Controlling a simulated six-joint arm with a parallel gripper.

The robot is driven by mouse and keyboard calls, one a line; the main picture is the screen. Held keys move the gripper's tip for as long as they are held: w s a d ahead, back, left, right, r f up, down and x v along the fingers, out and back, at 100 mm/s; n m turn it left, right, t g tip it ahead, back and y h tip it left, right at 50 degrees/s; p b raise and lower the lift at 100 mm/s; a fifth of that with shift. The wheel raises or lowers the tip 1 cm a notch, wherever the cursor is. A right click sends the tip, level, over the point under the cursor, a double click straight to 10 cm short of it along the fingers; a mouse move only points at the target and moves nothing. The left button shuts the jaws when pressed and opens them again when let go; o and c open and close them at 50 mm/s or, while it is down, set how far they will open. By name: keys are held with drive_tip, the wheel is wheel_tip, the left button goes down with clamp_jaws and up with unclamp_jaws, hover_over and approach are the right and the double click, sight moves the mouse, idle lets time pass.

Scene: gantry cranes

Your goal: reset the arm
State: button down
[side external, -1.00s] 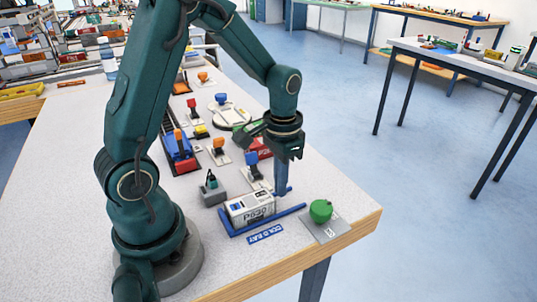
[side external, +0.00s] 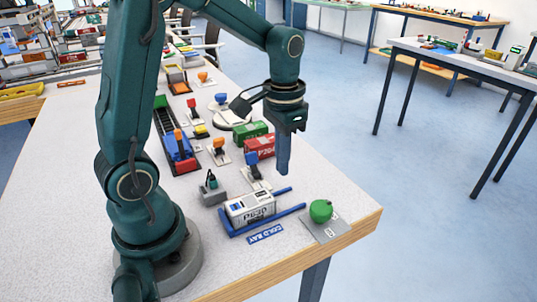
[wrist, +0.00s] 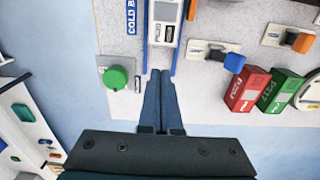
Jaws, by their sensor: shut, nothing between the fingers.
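My gripper (side external: 284,168) points straight down above the right side of the white table (side external: 60,200), higher than the things on it. Its two blue fingers are together and empty, as the wrist view also shows (wrist: 160,76). A white container marked P620 (side external: 250,208) sits in a blue rail frame (side external: 229,228) behind a blue "COLD BAY" label (side external: 265,234). The gripper is apart from it, above and to its right in the side view.
A green knob (side external: 320,211) on a grey plate stands near the front right corner. Free floor lies right of the table.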

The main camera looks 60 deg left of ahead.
drive_tip(key=s+d+r+t, duration=0.5)
drive_tip(key=s+d+r, duration=0.1)
drive_tip(key=s, duration=0.3)
drive_tip(key=shift+s+r, duration=0.3)
drive_tip(key=shift+s, duration=0.1)
